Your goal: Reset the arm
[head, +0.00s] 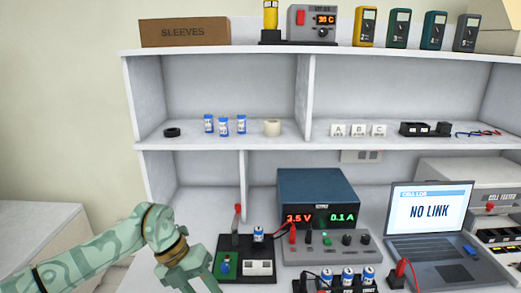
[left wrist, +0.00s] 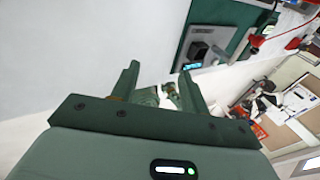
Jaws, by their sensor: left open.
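My left arm comes in from the left in the head view. My left gripper (head: 203,284) is low in the picture, just left of a black board with a green pad (head: 225,262). Its fingertips run close to the bottom edge of the view. In the left wrist view its two dark green fingers (left wrist: 158,82) stand apart with nothing held between them. My right arm and gripper are not in view.
The bench holds a power supply (head: 317,196), a laptop (head: 430,212) reading NO LINK, and a row of blue cells (head: 347,277) at the front. Shelves above carry small bottles (head: 224,125) and a SLEEVES box (head: 185,32). A low white cabinet (head: 35,235) stands at left.

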